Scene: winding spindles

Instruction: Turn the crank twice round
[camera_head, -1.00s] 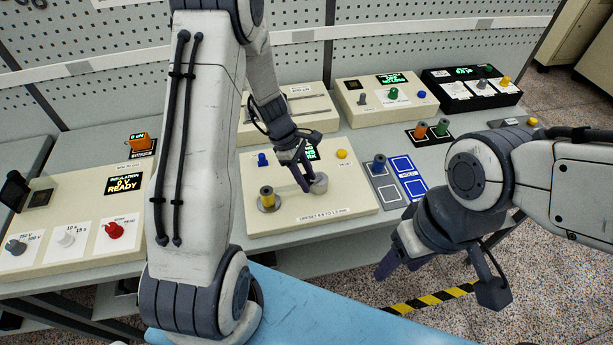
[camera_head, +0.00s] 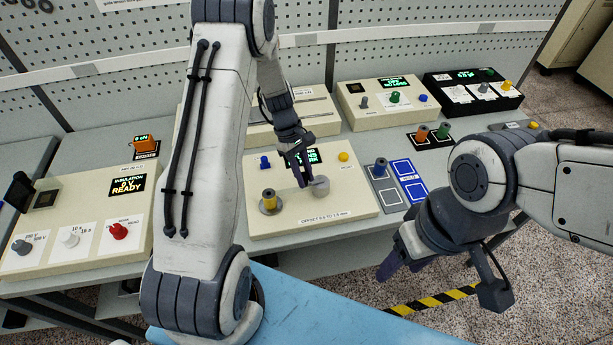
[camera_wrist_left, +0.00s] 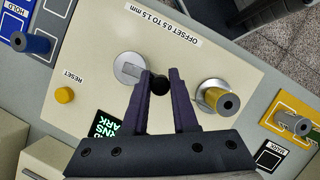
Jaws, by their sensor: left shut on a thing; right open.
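The crank has a grey metal disc (camera_head: 321,187) on the cream winding panel; its black knob (camera_wrist_left: 158,84) shows in the left wrist view at the disc's edge. My left gripper (camera_head: 304,181) reaches down to the crank, and in the left wrist view its dark fingers (camera_wrist_left: 159,86) are shut with the knob between their tips. A brass-coloured spindle (camera_head: 268,197) on a metal disc stands on the same panel; it also shows in the left wrist view (camera_wrist_left: 217,98). My right gripper (camera_head: 388,265) is open and empty, in front of the bench, its fingertips partly hidden.
The panel has a yellow reset button (camera_head: 343,157), a blue knob (camera_head: 265,162) and a green display, partly hidden. A blue peg (camera_head: 380,167) stands on a marked plate to the right. An insulation box (camera_head: 70,222) stands left. Floor shows beyond the bench's front edge.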

